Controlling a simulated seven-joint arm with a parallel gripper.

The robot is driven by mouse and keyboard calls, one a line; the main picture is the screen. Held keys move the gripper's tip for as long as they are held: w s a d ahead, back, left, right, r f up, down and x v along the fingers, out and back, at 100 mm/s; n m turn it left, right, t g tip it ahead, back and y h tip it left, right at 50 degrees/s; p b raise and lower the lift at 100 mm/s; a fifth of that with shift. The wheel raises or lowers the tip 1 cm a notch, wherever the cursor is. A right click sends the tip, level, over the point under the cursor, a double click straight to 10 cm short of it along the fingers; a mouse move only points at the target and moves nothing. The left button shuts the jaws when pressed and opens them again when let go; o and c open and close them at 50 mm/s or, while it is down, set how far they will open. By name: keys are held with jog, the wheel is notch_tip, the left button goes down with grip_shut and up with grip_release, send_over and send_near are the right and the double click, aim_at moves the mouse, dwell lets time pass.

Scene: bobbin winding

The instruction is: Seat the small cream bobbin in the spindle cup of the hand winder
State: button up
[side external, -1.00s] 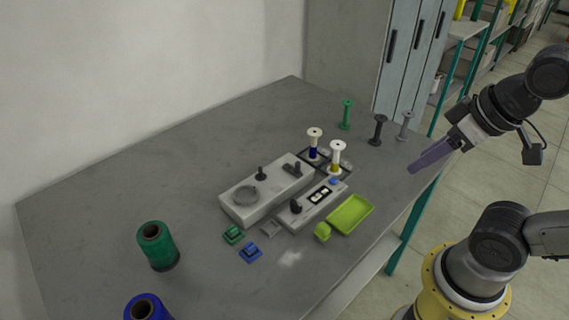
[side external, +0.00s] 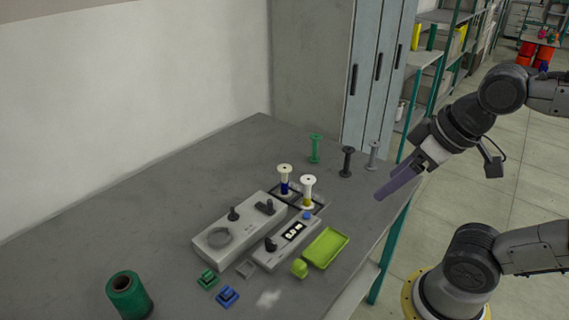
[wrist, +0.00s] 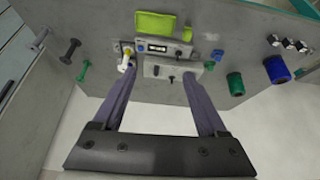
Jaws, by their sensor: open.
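Two cream bobbins stand upright side by side in a dark-framed holder behind the winder. One carries blue thread (side external: 285,180) and the other yellow thread (side external: 308,192); I cannot tell which is the small one. In the wrist view a cream bobbin (wrist: 126,58) shows near my left finger. The hand winder (side external: 246,226) is a grey box with a round cup (side external: 218,237) on top and dark knobs. Nothing is seen in the cup. My gripper (side external: 379,196) is open and empty, raised to the right of the bobbins; its fingers (wrist: 160,72) are apart in the wrist view.
A control box (side external: 285,243) with a display stands beside the winder, and a lime tray (side external: 326,248) lies in front. Green (side external: 315,149), dark (side external: 347,162) and grey (side external: 373,155) spools stand at the back. A large green spool (side external: 128,296) is near left. The table's left-back area is clear.

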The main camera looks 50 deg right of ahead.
jog(key=w+r, duration=0.4)
jog(key=r, duration=0.1)
jog(key=g, duration=0.6)
send_over(285, 168)
notch_tip(285, 168, down, 16)
jog(key=shift+w+a+r, duration=0.1)
jog(key=shift+a+r, duration=0.05)
jog(key=shift+r, duration=0.05)
jog(key=shift+d+f, duration=0.2)
jog(key=shift+f, duration=3.8)
